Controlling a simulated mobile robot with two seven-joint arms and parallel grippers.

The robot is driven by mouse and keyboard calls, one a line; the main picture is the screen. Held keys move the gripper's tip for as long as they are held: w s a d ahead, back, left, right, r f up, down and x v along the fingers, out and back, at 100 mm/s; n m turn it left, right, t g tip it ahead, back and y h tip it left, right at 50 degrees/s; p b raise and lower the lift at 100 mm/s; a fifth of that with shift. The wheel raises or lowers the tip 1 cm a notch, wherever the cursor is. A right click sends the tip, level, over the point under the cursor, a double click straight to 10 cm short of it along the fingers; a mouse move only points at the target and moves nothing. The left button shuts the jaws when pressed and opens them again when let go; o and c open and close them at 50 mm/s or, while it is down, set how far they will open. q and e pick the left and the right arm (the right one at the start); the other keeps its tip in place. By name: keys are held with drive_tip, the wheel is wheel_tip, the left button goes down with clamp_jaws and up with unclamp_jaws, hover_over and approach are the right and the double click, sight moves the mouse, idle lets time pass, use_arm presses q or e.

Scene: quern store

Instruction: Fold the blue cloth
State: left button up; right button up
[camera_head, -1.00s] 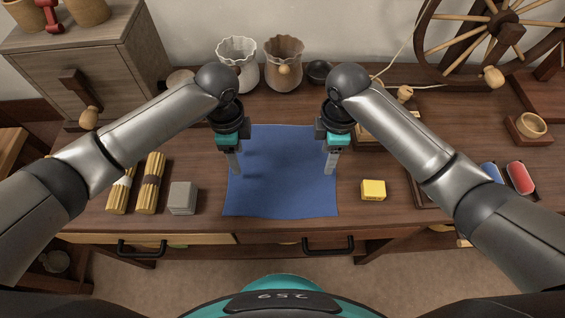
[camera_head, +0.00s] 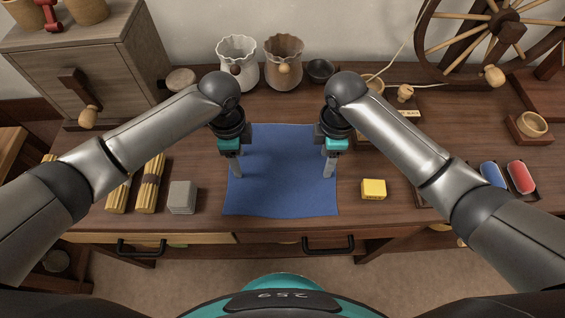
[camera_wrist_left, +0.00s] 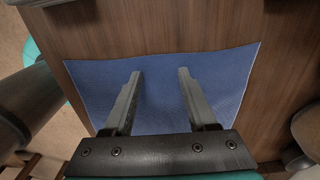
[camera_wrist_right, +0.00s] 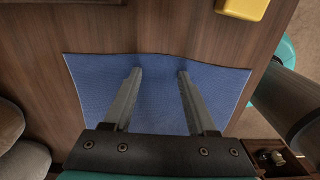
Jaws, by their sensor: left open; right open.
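The blue cloth (camera_head: 282,185) lies spread out flat on the wooden table, its near edge close to the table's front. My left gripper (camera_head: 237,172) is over the cloth's left side, pointing down. My right gripper (camera_head: 328,170) is over its right side, also pointing down. In the left wrist view the open fingers (camera_wrist_left: 160,72) have the cloth (camera_wrist_left: 160,95) below and between them. In the right wrist view the open fingers (camera_wrist_right: 159,70) are likewise over the cloth (camera_wrist_right: 160,100), with nothing held. I cannot tell whether the fingertips touch the cloth.
A yellow block (camera_head: 373,189) sits right of the cloth. Two ruffled vases (camera_head: 284,64) and a dark bowl (camera_head: 320,71) are behind. Red (camera_head: 520,177) and blue (camera_head: 492,174) items lie far right.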

use_arm(q)
drive_tip(key=shift+c, duration=0.7)
use_arm(e)
drive_tip(key=shift+f, duration=0.1)
drive_tip(key=shift+c, duration=0.7)
use_arm(q)
drive_tip(key=shift+f, duration=0.1)
clamp_jaws()
use_arm(e)
drive_tip(key=shift+s, duration=0.1)
clamp_jaws()
use_arm(q)
drive_tip(key=shift+s, duration=0.1)
